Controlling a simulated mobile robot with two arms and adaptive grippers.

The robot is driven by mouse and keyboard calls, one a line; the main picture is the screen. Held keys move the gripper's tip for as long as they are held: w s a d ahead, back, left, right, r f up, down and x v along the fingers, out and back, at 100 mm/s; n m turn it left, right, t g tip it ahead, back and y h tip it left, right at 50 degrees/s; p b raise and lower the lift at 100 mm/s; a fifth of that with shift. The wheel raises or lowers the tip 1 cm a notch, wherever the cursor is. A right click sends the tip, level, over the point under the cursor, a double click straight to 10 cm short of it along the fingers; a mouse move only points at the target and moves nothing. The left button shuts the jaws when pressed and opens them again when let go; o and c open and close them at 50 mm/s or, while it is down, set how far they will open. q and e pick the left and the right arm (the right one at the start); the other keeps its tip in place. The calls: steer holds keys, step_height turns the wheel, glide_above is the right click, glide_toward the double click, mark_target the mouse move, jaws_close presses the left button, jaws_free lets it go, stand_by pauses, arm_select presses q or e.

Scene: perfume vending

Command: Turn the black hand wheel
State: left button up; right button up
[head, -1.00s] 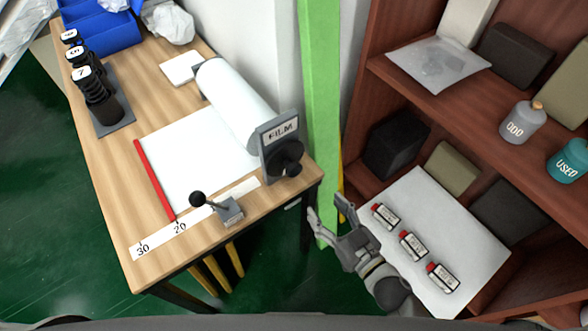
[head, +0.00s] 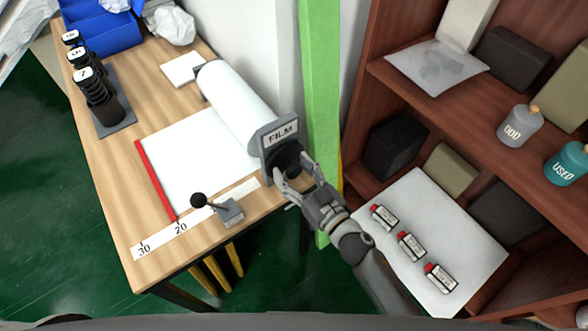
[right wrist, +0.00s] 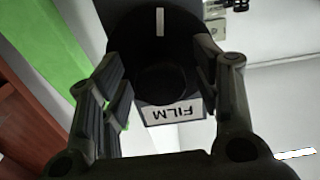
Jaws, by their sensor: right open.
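The black hand wheel (head: 284,155) is on the grey end plate (head: 266,152) of the FILM roll stand, at the table's right edge. My right gripper (head: 293,183) is at the wheel, its lower part covering some of it in the head view. In the right wrist view the wheel (right wrist: 160,50) with a white mark lies between the two open fingers (right wrist: 162,95). The FILM label (right wrist: 174,112) shows upside down there. I cannot tell whether the fingers touch the wheel. My left gripper is not in view.
A white film roll (head: 236,108) lies behind the plate, with its sheet (head: 195,155) spread on the wooden table. A black-knobbed lever (head: 220,206) stands by the ruler strip (head: 165,236). A green post (head: 321,100) and brown shelf (head: 440,105) stand at the right.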

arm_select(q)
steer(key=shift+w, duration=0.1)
arm_select(e)
steer(key=shift+w, duration=0.1)
steer(key=c, duration=1)
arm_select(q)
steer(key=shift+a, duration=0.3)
arm_select(e)
steer(key=shift+c, duration=0.2)
